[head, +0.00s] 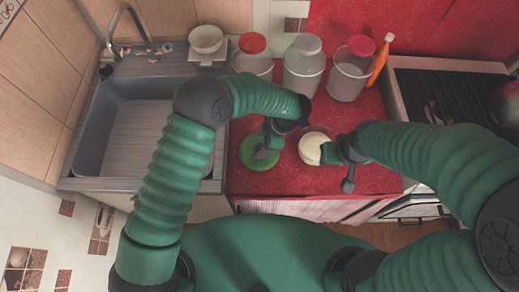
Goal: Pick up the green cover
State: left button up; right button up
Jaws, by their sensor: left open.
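The green cover (250,160) is a round, flat disc lying on the red counter, left of centre. My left gripper (267,150) is open above it and hides part of its right side. Whether the fingers touch the cover cannot be told. My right gripper (343,167) is at the right edge of a cream-white round item (310,149) on the same counter. Its fingers are small and dark here, so I cannot tell whether they are open or shut.
Several canisters stand at the back of the red counter (290,182), beside an orange bottle (380,62). A grey sink (130,135) with a tap is on the left, and white bowls (206,40) stand behind it. A dark stove (450,92) is on the right.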

pick_arm(q)
grip_shut()
jog(key=shift+r, duration=0.15)
